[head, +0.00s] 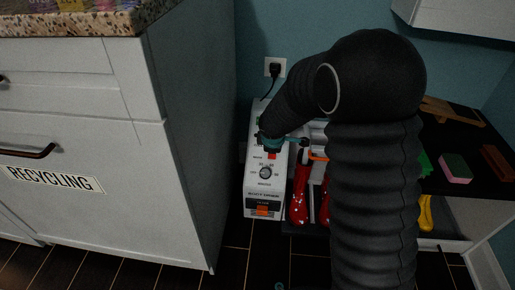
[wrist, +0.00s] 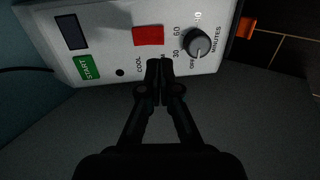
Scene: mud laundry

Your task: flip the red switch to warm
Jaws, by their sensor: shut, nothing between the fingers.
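The red switch (wrist: 148,36) is set in the white panel of a boxy machine (wrist: 105,50). In the wrist view "COOL" is printed below its left end, and my fingertips cover most of the label at its right end. My gripper (wrist: 159,66) is shut and empty, its tips just below the switch's right end; I cannot tell whether they touch the panel. The head view shows the switch small and red (head: 272,156) on the machine's top, with my gripper (head: 270,143) just behind it. Which way the switch is tipped is unclear.
A round dial (wrist: 197,43) and a green START button (wrist: 87,68) flank the switch. A white cabinet (head: 180,150) stands close on the left. Red spotted boots (head: 299,195) stand right of the machine. A dark shelf (head: 470,190) holds a sponge (head: 455,168).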

